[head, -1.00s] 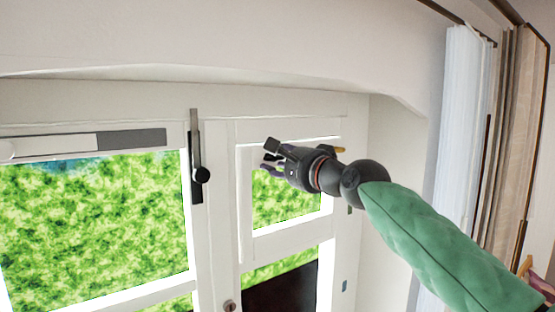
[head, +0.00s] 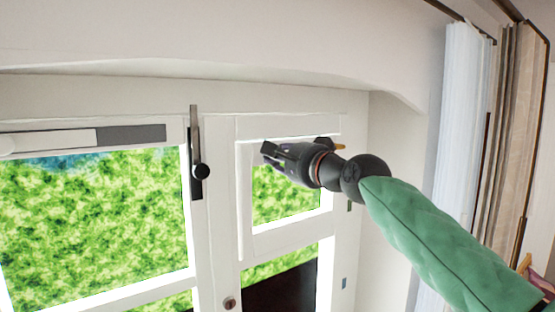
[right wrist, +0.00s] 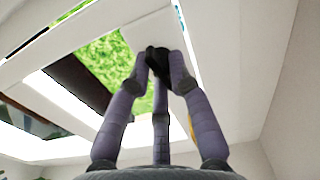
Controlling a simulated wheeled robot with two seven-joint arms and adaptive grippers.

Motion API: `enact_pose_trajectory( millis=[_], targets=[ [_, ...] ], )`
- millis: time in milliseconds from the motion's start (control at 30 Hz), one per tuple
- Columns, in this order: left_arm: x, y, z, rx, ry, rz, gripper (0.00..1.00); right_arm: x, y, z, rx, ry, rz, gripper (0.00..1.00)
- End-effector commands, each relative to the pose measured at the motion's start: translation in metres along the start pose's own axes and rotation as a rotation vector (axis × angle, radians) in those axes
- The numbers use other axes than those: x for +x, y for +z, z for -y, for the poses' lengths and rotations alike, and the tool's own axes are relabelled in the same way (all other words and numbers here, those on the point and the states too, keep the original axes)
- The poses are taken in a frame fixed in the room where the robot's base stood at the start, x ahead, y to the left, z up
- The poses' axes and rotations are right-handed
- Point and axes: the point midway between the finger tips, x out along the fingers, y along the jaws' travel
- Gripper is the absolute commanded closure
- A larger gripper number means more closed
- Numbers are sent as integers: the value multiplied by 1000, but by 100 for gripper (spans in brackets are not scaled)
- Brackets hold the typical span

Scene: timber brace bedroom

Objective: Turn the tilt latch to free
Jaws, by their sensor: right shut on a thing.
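My right gripper (head: 272,155) is in front of the small upper pane on the right of the window. Its purple fingers, seen in the right wrist view (right wrist: 160,68), come together on a small dark piece (right wrist: 156,54). The fingers hide most of that piece, so I cannot tell its exact shape or how it is turned. My left gripper is not in view.
A grey and white horizontal bar (head: 130,136) runs above the large left pane. A round knob (head: 230,303) sits low on the right sash. The white side wall and pale curtains (head: 465,140) stand to the right. The space between gripper and post is open.

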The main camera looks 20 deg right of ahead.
Motion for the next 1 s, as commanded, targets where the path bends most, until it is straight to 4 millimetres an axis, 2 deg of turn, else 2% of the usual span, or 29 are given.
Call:
enact_pose_trajectory(
  millis=[33,233,1000],
  targets=[
    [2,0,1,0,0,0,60,2,2,-5,-38,8,4,100],
    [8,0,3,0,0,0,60,3,2,-6,-220,10,7,100],
    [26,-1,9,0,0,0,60,4,0,-6,-952,9,13,100]
  ],
)
